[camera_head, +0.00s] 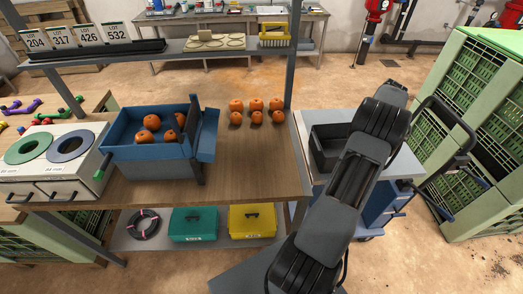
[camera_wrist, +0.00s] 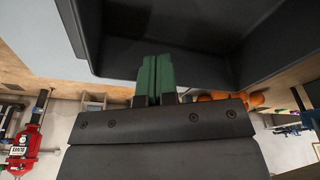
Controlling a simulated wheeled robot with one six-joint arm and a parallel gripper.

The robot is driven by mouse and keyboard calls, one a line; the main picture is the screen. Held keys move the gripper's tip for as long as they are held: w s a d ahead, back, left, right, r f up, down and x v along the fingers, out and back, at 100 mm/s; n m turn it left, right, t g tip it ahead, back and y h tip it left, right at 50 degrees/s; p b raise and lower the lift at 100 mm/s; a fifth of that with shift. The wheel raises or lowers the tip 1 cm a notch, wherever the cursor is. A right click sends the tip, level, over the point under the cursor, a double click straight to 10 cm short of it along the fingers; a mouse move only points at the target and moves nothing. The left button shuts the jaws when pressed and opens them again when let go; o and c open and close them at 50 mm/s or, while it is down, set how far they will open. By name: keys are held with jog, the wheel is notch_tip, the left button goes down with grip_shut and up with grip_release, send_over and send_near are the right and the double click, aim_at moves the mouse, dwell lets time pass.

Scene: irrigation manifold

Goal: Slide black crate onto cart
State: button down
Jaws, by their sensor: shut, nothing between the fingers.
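The black crate (camera_head: 324,157) is at the table's right end, over the grey top of the cart (camera_head: 402,165), in the head view. My arm covers its right part, so I cannot tell whether all of it rests on the cart. In the wrist view the empty inside of the crate (camera_wrist: 200,30) fills the upper middle. My gripper (camera_wrist: 154,62) has green fingers pressed together with nothing between them. The fingertips overlap the crate's wall in the picture; I cannot tell whether they touch it. In the head view my gripper is hidden behind my arm.
The wooden table (camera_head: 250,165) adjoins the cart on the left and bears several orange fruits (camera_head: 256,105) and a blue bin (camera_head: 155,145). Stacked green crates (camera_head: 480,130) stand at the right. The cart has a dark handle (camera_head: 445,110) on its right side.

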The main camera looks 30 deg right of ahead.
jog(key=p+v, duration=0.1)
jog(key=v, duration=0.1)
jog(key=w+p+v, duration=0.1)
jog(key=p+v, duration=0.1)
jog(key=v, duration=0.1)
jog(key=shift+a+r, duration=0.1)
jog(key=shift+r, duration=0.15)
dwell(0.5)
